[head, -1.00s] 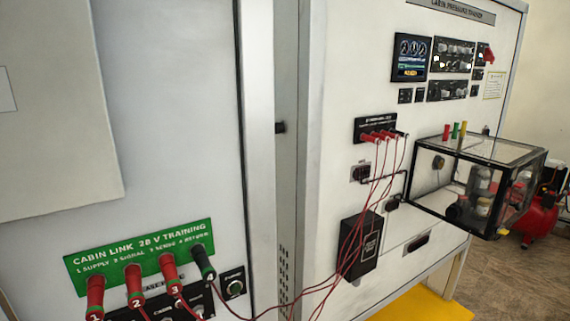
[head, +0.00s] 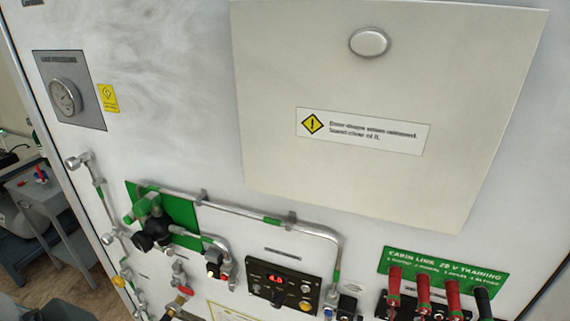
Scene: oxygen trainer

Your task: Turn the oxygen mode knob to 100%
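A small dark control panel (head: 283,287) with a red lit display, switches and knobs sits low on the white trainer front in the head view. Its lettering is too small to read, so I cannot tell which knob is the oxygen mode knob or where it points. A yellow-orange knob (head: 305,306) is at its lower right. Neither of my grippers is in view.
Metal piping (head: 240,209) runs above the panel, from a green plate (head: 180,208) with a black valve. A gauge (head: 65,97) is at upper left. Red and black plugs stand under a green Cabin Link sign (head: 442,275) at right. A grey cart (head: 48,208) stands left.

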